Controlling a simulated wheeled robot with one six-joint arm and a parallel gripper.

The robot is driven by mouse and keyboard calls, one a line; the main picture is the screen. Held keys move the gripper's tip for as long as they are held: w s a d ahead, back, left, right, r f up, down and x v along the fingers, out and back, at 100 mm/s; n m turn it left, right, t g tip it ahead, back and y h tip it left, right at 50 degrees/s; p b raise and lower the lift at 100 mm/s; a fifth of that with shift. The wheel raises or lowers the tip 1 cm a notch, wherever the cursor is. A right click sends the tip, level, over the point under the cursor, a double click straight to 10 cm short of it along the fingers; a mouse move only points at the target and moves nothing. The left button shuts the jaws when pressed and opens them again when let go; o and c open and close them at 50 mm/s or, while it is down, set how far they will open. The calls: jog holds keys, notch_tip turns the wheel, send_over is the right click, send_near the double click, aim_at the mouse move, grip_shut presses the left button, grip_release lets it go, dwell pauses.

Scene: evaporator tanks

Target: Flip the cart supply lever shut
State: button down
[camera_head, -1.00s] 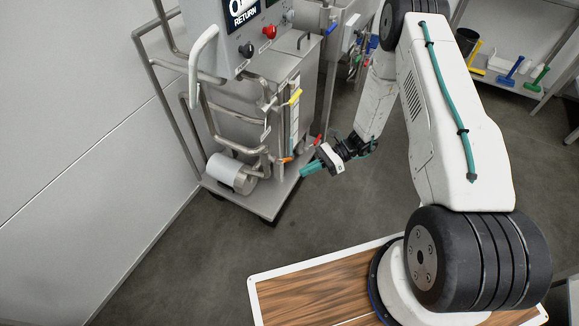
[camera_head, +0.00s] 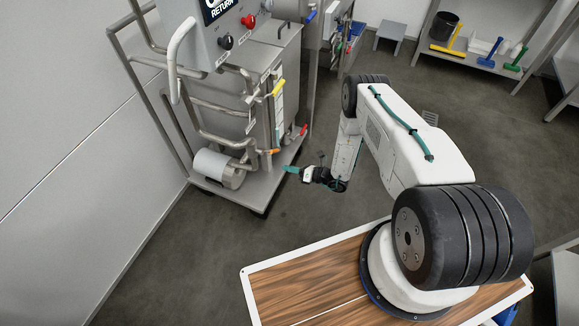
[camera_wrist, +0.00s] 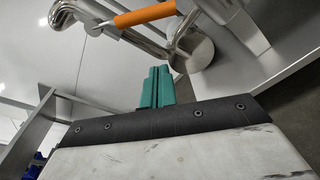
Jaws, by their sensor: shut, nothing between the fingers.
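The steel cart (camera_head: 243,194) stands at the left in the head view, with several coloured lever handles on its pipes. An orange lever (camera_head: 269,152) sits low on the front pipework. A yellow lever (camera_head: 278,88) is higher up and a red one (camera_head: 303,130) is to the right. I cannot read which is labelled supply. My gripper (camera_head: 290,169) has its teal fingers shut and empty, just right of and below the orange lever, apart from it. In the wrist view the teal fingers (camera_wrist: 158,88) are together and the orange lever (camera_wrist: 145,15) lies beyond them, at the top.
A white-grey cylinder (camera_head: 219,168) sits on the cart's base, left of the orange lever. The control panel has a black knob (camera_head: 225,41) and a red knob (camera_head: 249,21). A shelf with brushes (camera_head: 488,58) stands at the back right. Open floor lies in front of the cart.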

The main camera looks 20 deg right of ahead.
aim_at(270, 151)
jog(key=r+x, duration=0.1)
jog(key=x, duration=0.6)
jog(key=shift+w+d+r, duration=0.75)
jog(key=shift+d+r, duration=0.2)
jog(key=shift+d, duration=0.15)
